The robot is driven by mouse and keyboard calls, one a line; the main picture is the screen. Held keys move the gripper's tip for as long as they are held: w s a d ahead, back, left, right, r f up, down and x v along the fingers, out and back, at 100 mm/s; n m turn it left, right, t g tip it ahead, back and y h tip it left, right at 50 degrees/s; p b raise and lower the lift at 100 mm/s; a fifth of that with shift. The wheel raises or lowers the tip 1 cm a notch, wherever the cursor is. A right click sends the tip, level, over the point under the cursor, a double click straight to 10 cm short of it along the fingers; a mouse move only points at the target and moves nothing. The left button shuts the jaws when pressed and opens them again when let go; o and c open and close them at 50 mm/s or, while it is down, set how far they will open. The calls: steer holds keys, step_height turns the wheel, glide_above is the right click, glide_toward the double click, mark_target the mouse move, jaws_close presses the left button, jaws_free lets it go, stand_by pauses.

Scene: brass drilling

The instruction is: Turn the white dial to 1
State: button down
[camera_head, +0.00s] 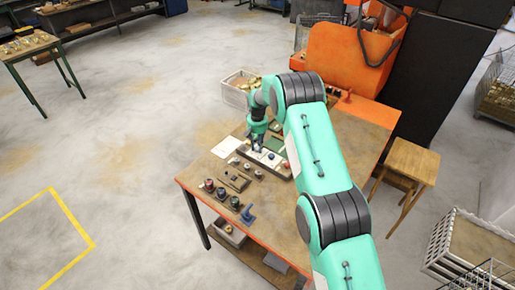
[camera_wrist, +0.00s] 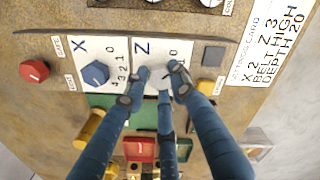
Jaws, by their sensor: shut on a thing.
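The white dial (camera_wrist: 157,77) sits on the pale panel marked Z in the wrist view, mostly hidden among my fingertips. My gripper (camera_wrist: 160,82) has several blue fingers closed around it from different sides. The digits 0 and 1 show right of the Z; the rest of that scale is covered. The dial's exact pointing cannot be read. In the head view my gripper (camera_head: 257,149) is down at the board on the wooden table, and the dial is too small to make out.
A blue hexagonal dial (camera_wrist: 95,73) sits left on the X panel. A red button (camera_wrist: 34,71), grey square (camera_wrist: 213,56) and yellow button (camera_wrist: 206,87) flank the dials. The setting card (camera_wrist: 270,40) is at upper right. Small parts (camera_head: 221,193) lie on the near table.

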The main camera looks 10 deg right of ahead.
mark_target(257, 148)
steer(key=shift+s+f+m+b, duration=0.1)
steer(key=shift+m+b, duration=0.4)
steer(key=shift+m, duration=1)
steer(key=c, duration=1.4)
jaws_free()
steer(key=shift+c, duration=0.2)
steer(key=shift+r, duration=0.2)
step_height(257, 148, up, 12)
steer(key=shift+f, duration=0.15)
